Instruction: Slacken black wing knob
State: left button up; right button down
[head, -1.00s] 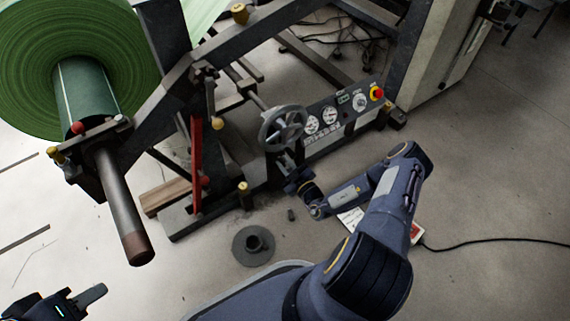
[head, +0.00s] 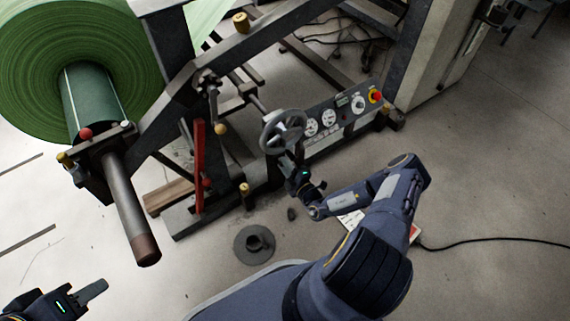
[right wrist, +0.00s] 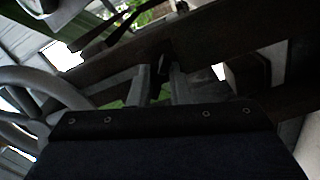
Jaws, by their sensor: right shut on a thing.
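The black wing knob (right wrist: 164,64) shows in the right wrist view as a small dark shape between the tips of my two grey fingers, against a dark frame bar. My right gripper (right wrist: 161,78) is shut on it. In the head view my right gripper (head: 287,161) reaches in just below the handwheel, and the knob is too small and covered to make out there. My left gripper (head: 84,300) is at the lower left corner, away from the machine. One grey finger shows clearly, and its opening cannot be judged.
The grey handwheel (head: 283,131) stands close above my right gripper. A panel with gauges and a red button (head: 376,96) is to its right. A green roll (head: 75,60) and its shaft (head: 130,210) are at left. A round flanged part (head: 254,244) lies on the floor.

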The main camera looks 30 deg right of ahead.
jog(key=shift+d+m+p, duration=0.15)
jog(key=shift+m+p, duration=6.35)
jog(key=shift+m, duration=10.9)
jog(key=c, duration=1.3)
grip_release()
jog(key=shift+c, duration=0.2)
